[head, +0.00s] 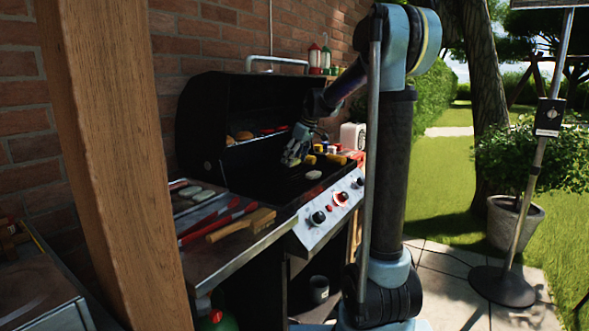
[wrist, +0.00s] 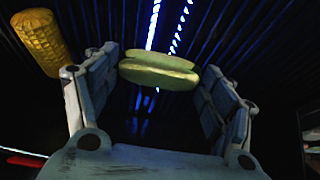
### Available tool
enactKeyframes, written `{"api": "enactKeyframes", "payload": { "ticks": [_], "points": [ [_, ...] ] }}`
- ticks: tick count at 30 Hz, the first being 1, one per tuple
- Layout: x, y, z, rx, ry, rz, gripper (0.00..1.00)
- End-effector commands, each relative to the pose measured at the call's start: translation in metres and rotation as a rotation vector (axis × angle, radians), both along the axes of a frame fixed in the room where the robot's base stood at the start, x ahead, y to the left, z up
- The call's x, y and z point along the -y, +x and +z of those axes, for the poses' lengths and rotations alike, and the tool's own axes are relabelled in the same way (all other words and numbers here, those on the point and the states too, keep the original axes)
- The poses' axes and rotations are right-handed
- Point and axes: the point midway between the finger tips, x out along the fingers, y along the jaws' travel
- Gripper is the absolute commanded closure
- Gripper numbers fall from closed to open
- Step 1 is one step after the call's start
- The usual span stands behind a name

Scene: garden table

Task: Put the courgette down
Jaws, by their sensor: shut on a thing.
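The courgette (wrist: 158,76) is a pale green, rounded piece between the fingertips of my gripper (wrist: 160,66) in the wrist view. My gripper is shut on it, and the dark grill bars lie beyond.
Yellow corn (wrist: 40,42) lies left of the fingers; yellow pieces (head: 335,158) also lie on the grill's far side. A pale round piece (head: 313,175) lies near the front. Tongs (head: 215,217) and a wooden-handled brush (head: 243,224) lie on the side shelf. A wooden post (head: 115,150) stands close by.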

Motion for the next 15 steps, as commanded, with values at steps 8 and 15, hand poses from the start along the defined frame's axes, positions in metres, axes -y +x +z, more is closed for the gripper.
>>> {"api": "enactKeyframes", "payload": {
  "ticks": [8,15],
  "points": [
    [0.0,0.0,-0.034,0.0,0.0,0.0,0.48],
    [0.0,0.0,-0.037,0.0,0.0,0.0,0.48]
  ]
}}
